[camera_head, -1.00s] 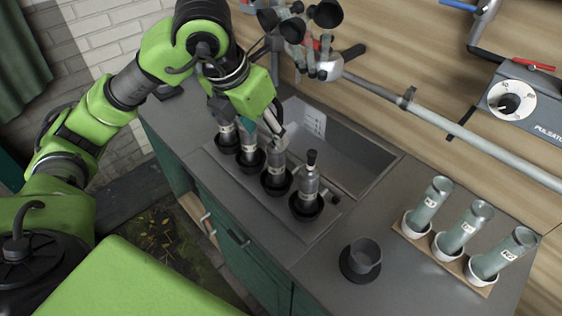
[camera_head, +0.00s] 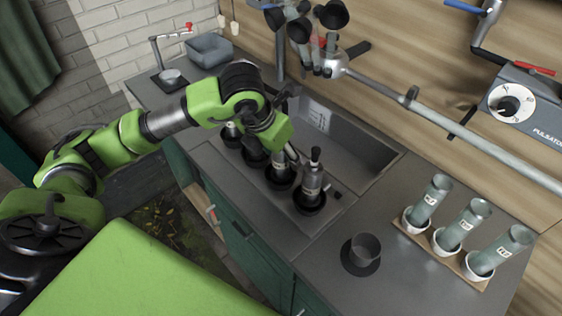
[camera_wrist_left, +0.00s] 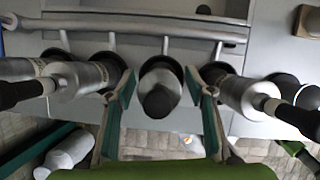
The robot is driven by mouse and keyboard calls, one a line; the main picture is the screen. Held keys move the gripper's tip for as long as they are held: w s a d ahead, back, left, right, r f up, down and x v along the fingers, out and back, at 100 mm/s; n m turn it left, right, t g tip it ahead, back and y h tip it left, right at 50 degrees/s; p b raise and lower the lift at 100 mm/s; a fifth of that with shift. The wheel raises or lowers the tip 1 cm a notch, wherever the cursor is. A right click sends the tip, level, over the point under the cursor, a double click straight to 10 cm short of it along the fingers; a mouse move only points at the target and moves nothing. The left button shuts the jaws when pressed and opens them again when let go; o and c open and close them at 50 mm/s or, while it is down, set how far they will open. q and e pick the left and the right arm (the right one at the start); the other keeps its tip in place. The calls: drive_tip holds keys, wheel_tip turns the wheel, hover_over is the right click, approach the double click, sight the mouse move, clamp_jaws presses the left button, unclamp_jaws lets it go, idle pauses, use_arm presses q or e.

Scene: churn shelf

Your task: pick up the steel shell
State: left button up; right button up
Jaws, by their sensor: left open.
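Several steel shells stand upright in black cups in a row along the counter's front. The nearest steel shell (camera_head: 312,178) has a black top and stands clear, right of my left gripper (camera_head: 291,156). Another shell (camera_head: 281,172) is just below the gripper, its upper part partly hidden. In the left wrist view, a grey shell with a dark rounded end (camera_wrist_left: 160,88) lies between the two open fingers (camera_wrist_left: 163,105), with gaps on both sides. Another shell (camera_wrist_left: 238,92) is close outside the right finger, and one (camera_wrist_left: 80,78) is outside the left finger. My right gripper is not in view.
A sink basin (camera_head: 345,140) lies behind the row. A pipe (camera_head: 450,125) with hanging black cups (camera_head: 331,14) runs above it. Three glass tubes (camera_head: 462,228) stand in white cups at right. A dark cup (camera_head: 364,248) stands on the otherwise clear front counter.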

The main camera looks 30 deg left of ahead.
use_arm(q)
clamp_jaws()
drive_tip(key=shift+r, duration=0.1)
drive_tip(key=shift+r, duration=0.1)
